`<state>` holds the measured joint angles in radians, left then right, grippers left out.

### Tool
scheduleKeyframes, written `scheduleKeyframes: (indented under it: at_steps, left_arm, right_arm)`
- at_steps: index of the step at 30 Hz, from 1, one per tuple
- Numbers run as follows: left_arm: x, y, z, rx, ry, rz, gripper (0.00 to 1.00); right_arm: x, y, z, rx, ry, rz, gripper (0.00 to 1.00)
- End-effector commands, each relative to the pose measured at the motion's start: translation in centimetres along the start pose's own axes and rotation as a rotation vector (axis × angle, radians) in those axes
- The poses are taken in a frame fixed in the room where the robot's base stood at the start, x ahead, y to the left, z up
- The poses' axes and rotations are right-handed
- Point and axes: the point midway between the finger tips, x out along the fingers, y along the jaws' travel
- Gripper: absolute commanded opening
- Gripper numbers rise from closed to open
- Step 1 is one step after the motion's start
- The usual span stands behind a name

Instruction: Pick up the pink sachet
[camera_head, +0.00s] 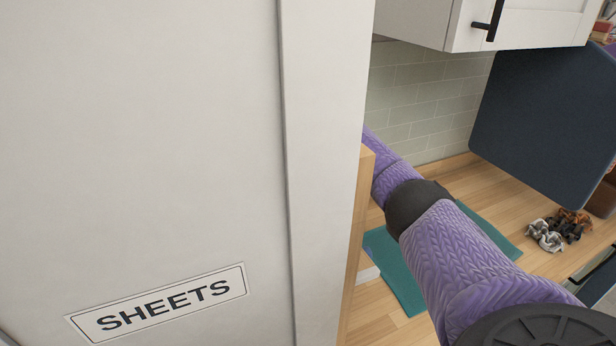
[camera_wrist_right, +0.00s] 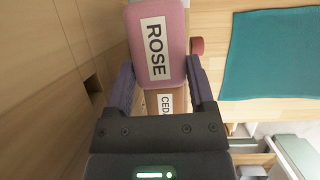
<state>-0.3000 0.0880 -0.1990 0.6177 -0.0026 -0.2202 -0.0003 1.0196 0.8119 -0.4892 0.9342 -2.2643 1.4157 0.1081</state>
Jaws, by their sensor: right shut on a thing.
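The pink sachet (camera_wrist_right: 157,30), labelled ROSE, is between the two fingers of my right gripper (camera_wrist_right: 160,75) in the right wrist view. The gripper is shut on its lower part, with a finger at each side. In the head view my right arm reaches behind the pale panel and its gripper is hidden, as is the sachet. My left gripper is in neither view.
A teal mat (camera_head: 400,274) lies on the wooden counter. The large SHEETS panel (camera_head: 150,150) blocks the left. Scrunchies (camera_head: 551,240) lie at right.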

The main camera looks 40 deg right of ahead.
Motion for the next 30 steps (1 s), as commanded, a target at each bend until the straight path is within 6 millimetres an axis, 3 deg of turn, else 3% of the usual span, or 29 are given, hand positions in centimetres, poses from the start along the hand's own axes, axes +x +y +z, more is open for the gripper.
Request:
scheduleKeyframes:
  at_steps: [1,3,18,24,30]
  left_arm:
    - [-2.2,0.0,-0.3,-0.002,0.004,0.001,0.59]
    - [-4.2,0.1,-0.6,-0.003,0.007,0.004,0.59]
    - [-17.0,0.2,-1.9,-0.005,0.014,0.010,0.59]
    - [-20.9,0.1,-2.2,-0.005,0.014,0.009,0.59]
    - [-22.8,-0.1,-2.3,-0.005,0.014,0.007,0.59]
  right_arm:
    - [-2.3,0.1,0.9,0.000,-0.002,-0.001,0.14]
    - [-4.2,0.2,1.8,0.000,-0.003,0.001,0.14]
    - [-16.9,1.0,7.0,0.001,-0.001,0.000,0.14]
    - [-20.8,1.3,8.6,0.000,-0.001,0.001,0.14]
    - [-22.9,1.4,9.5,0.000,0.000,0.000,0.14]
